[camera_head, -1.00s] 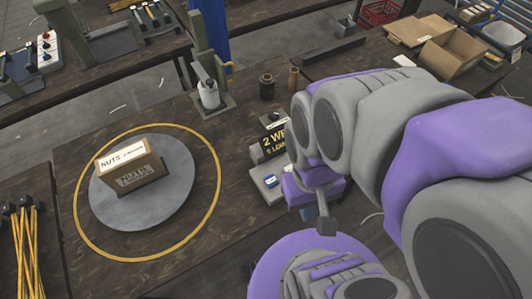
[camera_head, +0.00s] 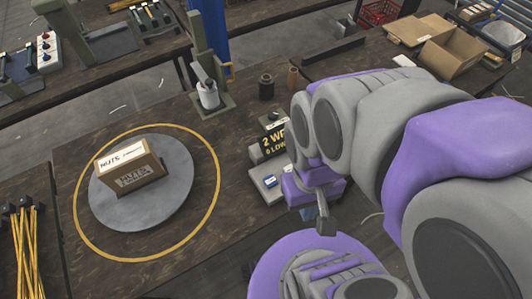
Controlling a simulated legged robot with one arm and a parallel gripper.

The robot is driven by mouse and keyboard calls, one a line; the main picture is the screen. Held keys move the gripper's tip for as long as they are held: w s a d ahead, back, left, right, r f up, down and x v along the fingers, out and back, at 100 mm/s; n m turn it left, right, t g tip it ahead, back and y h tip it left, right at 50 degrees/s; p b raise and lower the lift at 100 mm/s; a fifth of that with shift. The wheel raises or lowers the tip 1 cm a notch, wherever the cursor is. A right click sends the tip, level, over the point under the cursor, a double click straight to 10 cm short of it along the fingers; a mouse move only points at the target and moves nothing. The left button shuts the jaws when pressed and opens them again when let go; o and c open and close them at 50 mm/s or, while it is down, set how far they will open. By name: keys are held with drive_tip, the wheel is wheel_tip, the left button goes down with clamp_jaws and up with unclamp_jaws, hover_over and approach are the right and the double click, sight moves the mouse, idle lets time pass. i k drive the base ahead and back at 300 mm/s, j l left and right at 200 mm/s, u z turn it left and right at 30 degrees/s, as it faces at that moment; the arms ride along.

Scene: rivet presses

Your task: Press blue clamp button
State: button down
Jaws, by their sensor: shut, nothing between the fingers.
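A small blue button (camera_head: 270,181) sits on a light grey block (camera_head: 262,190) near the right edge of the dark wooden bench. A black sign (camera_head: 273,142) with yellow writing stands just behind it, its right side hidden by my arm. My gripper (camera_head: 323,222) hangs to the right of the button, apart from it in the picture, with its grey fingers together and pointing down. Nothing shows between the fingers. My purple and grey arm covers the area right of the button.
A cardboard box labelled NUTS (camera_head: 130,168) stands on a grey round plate (camera_head: 175,200) inside a yellow ring. A green press (camera_head: 205,60) with a white cylinder stands behind. Dark and brown spools (camera_head: 266,87) stand near the sign. Bare bench lies between ring and button.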

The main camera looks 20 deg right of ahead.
sight(270, 181)
drive_tip(key=j+z, duration=0.2)
drive_tip(key=j, duration=0.25)
drive_tip(key=k+j+z, duration=0.2)
drive_tip(key=j, duration=0.25)
drive_tip(key=k+j+z, duration=0.15)
drive_tip(key=j, duration=0.3)
drive_tip(key=k+j+z, duration=0.2)
drive_tip(key=j, duration=0.2)
drive_tip(key=i, duration=0.1)
